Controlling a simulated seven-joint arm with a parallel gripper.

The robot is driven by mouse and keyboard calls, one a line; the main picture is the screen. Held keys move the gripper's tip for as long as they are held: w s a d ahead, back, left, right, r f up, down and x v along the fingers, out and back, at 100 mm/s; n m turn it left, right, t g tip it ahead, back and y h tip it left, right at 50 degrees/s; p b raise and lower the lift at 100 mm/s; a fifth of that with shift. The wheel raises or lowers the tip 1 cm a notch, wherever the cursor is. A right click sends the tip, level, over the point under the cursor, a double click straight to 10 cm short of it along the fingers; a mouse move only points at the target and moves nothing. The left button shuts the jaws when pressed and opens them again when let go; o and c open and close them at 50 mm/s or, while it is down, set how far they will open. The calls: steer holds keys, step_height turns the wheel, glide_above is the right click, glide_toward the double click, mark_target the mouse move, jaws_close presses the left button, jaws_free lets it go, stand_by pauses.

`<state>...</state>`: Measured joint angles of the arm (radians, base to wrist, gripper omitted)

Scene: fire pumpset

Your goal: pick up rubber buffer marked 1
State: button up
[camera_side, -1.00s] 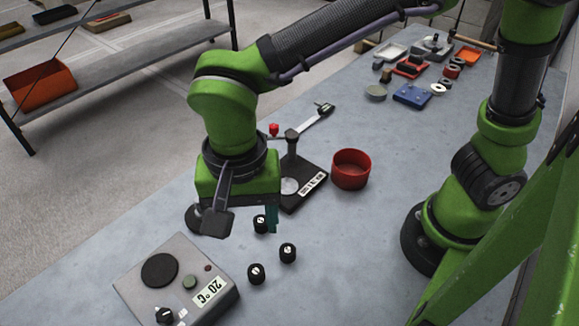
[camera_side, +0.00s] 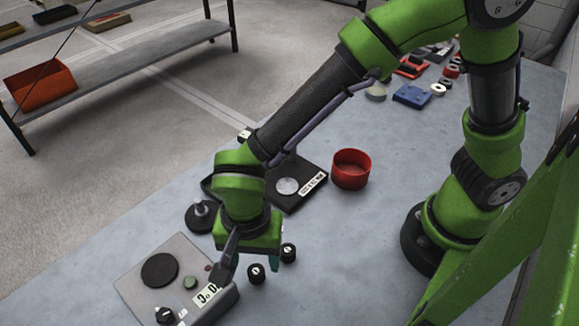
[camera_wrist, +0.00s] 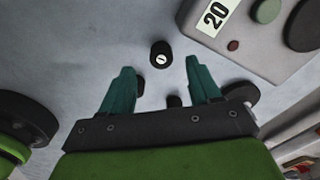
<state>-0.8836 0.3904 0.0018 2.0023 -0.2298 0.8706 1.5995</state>
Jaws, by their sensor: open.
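Small black cylindrical rubber buffers with white marks on top stand on the bench. One buffer (camera_side: 256,273) is just below my gripper (camera_side: 272,262) in the side view, and another buffer (camera_side: 288,253) is right beside it. In the wrist view, one buffer (camera_wrist: 161,52) stands upright just beyond and between the teal fingertips of my gripper (camera_wrist: 160,66); its white mark is too small to read surely. A second buffer (camera_wrist: 174,101) shows between the fingers, and a third (camera_wrist: 140,88) is partly hidden by the left finger. My gripper is open and empty.
A grey hardness or heating unit with a display (camera_side: 205,296) stands close at the left, also in the wrist view (camera_wrist: 213,18). A black stand base (camera_side: 300,187) and red cup (camera_side: 351,170) lie behind. The bench right of the buffers is clear.

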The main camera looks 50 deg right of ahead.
mark_target(255, 272)
step_height(255, 272, down, 5)
steer(key=shift+a+r, duration=0.1)
steer(key=shift+r, duration=0.05)
